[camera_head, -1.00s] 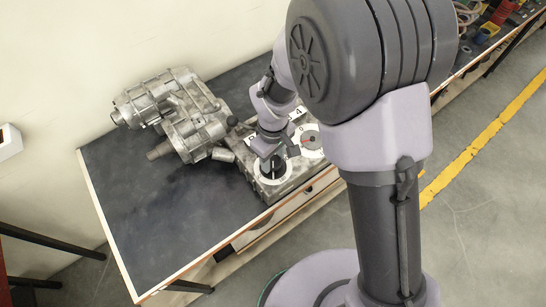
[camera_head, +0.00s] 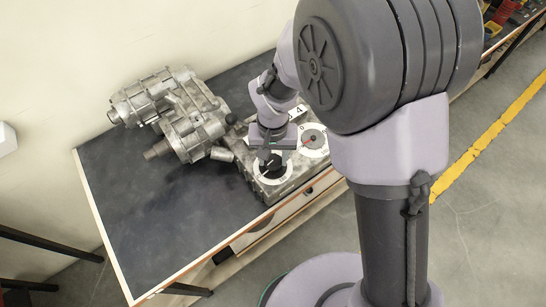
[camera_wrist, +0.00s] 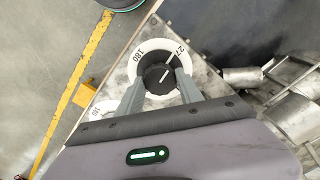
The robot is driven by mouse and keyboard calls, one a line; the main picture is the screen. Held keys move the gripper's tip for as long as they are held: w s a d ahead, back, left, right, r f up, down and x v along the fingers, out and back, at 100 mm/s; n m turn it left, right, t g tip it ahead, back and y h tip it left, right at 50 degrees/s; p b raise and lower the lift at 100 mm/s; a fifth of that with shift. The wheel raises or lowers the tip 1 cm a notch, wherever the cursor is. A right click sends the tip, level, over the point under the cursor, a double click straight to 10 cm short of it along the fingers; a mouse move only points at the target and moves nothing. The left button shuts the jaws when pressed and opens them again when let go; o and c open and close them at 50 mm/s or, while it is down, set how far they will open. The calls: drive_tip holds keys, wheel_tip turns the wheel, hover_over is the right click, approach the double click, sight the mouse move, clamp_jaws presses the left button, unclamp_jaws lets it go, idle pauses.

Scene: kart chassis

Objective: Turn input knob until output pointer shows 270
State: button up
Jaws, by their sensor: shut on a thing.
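The input knob (camera_wrist: 155,75) is black with a white mark and sits in the middle of a white dial ring (camera_wrist: 137,64) in the wrist view. The ring shows 180 and part of a number starting with 27. My gripper (camera_wrist: 160,77) is shut on the knob, one finger on each side. In the head view my gripper (camera_head: 271,153) stands over the near dial (camera_head: 262,178) and hides part of it. The output dial (camera_head: 320,148) lies to its right, with a red pointer (camera_head: 309,140). Its exact reading is too small to tell.
The dials sit on a grey metal housing (camera_head: 285,184) near the edge of a dark-topped bench (camera_head: 150,220). A large metal gearbox (camera_head: 180,112) stands behind and left. The bench's left part is clear. A wall is behind.

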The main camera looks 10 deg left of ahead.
sight(273, 160)
drive_tip(key=shift+m, duration=0.9)
drive_tip(key=o, duration=1.4)
wheel_tip(273, 160, up, 18)
drive_tip(key=p, duration=0.6)
drive_tip(key=shift+f, duration=0.25)
